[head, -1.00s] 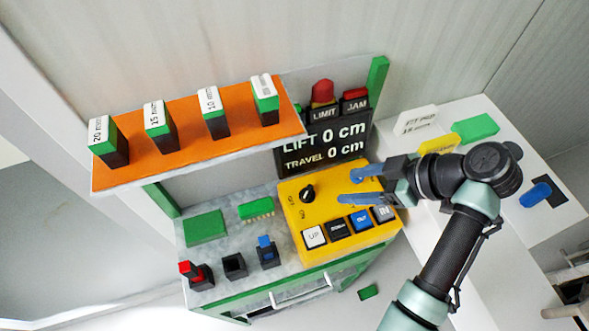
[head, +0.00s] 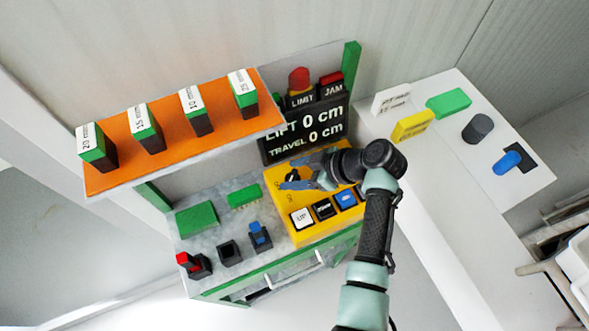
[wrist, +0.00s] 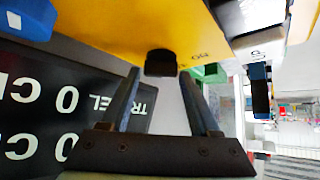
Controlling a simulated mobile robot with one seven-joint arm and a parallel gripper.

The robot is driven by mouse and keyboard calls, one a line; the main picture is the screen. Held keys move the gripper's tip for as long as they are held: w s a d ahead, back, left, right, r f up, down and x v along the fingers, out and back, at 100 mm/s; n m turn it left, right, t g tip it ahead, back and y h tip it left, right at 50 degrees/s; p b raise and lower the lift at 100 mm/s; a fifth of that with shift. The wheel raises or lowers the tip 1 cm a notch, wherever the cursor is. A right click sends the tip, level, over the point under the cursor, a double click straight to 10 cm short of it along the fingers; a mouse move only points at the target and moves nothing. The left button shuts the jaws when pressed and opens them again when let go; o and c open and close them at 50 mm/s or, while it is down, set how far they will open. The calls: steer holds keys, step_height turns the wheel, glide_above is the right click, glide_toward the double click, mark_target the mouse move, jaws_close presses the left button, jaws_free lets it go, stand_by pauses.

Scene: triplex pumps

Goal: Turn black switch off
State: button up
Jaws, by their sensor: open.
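The black switch is a rotary knob on the sloped top of a yellow control box (head: 312,233). In the head view it is mostly covered by my gripper. In the wrist view the black switch (wrist: 160,62) shows at the edge of the yellow face, beside an upside-down "ON" label. My gripper (head: 287,177) is open at the box, with its blue fingers reaching left around the switch. In the wrist view my fingertips (wrist: 159,72) lie on either side of the switch, with gaps visible. Which way the switch points cannot be told.
White, black and blue buttons (head: 324,208) line the box front, close below my gripper. A black "LIFT 0 cm" display (head: 305,130) stands behind. An orange shelf (head: 170,150) with several green-black blocks overhangs at left. A white side table (head: 440,140) is at right.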

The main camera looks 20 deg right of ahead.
jaws_close()
stand_by(0.3)
steer(key=m+t+h+p, duration=0.1)
steer(key=m, duration=0.1)
steer(key=m+t+h, duration=0.1)
steer(key=m, duration=0.1)
steer(key=shift+a+h+p, duration=0.2)
steer(key=shift+h+p, duration=0.2)
steer(key=shift+m+t+h+p, duration=0.4)
steer(key=shift+m+h+p, duration=0.6)
steer(key=shift+m+h, duration=1.05)
steer(key=shift+m+y, duration=0.25)
steer(key=shift+m, duration=0.3)
